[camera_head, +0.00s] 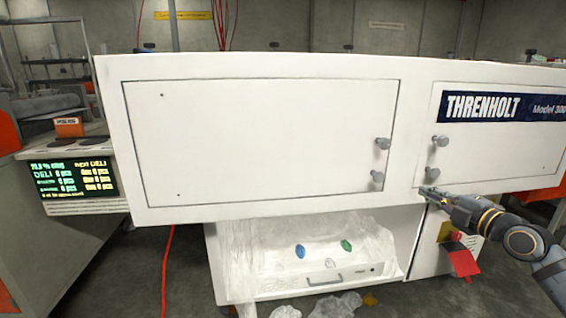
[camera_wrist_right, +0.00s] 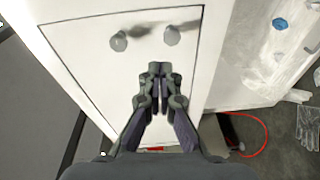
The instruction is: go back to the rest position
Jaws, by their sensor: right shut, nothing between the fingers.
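My right gripper (camera_head: 430,193) comes in from the right in the head view, near the lower edge of the white machine (camera_head: 270,208). In the right wrist view, my right gripper (camera_wrist_right: 158,72) is shut and empty, its fingertips together in front of a white panel with two grey knobs (camera_wrist_right: 118,41). In the head view, the right door has two knobs (camera_head: 439,142), a little above the gripper. I cannot tell whether the fingers touch the machine. My left gripper does not show.
An open bay under the machine holds clear film (camera_head: 245,250) and small blue and green pieces (camera_head: 347,246). Loose clear film (camera_head: 335,304) lies on the floor. A red flap (camera_head: 462,259) sits below my right arm. A lit display (camera_head: 72,178) stands left.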

